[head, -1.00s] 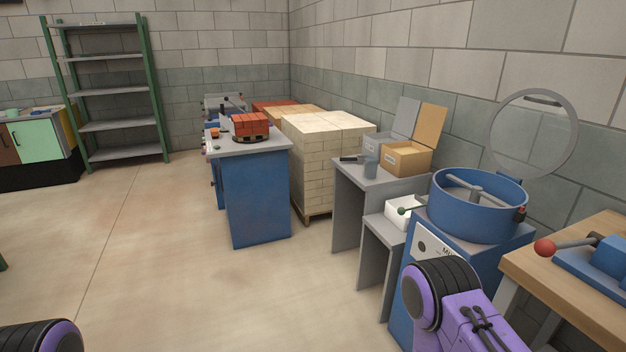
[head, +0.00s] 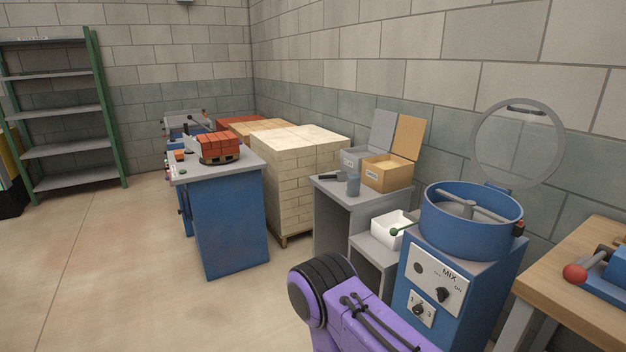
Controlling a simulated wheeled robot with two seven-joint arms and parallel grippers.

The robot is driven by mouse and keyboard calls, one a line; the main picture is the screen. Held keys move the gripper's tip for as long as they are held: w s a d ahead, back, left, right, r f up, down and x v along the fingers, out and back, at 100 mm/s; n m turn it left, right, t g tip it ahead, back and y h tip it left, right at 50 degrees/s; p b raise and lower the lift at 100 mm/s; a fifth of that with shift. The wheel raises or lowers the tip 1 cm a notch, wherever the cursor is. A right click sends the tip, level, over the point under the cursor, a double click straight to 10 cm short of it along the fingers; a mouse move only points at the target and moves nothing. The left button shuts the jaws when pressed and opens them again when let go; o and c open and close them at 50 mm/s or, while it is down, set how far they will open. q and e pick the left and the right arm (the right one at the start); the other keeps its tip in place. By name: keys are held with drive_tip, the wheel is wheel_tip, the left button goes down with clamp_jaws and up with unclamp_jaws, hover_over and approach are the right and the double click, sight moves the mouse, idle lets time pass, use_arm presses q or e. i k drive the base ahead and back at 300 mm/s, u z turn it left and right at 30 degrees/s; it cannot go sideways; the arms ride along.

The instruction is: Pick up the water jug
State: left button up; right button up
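A small grey-blue vessel (head: 353,185), which may be the water jug, stands upright on the grey stand right of centre in the head view. It is too small to tell whether it has a handle or holds water. A dark scoop-like tool lies just left of it. Neither gripper shows. Only a purple and black link of one of my arms is in view at the bottom, in front of the blue mixer and well short of the vessel.
The grey stand (head: 334,216) also bears two open boxes. A lower shelf holds a white bin (head: 391,228). The blue mixer (head: 449,273) and wooden bench (head: 578,265) stand at right. A brick pallet (head: 292,188) and blue table (head: 226,226) stand beyond. Left floor is clear.

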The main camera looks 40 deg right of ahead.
sight(353, 179)
drive_tip(key=i, duration=1.75)
drive_tip(key=z, duration=0.95)
drive_tip(key=i, duration=0.95)
drive_tip(key=z, duration=0.95)
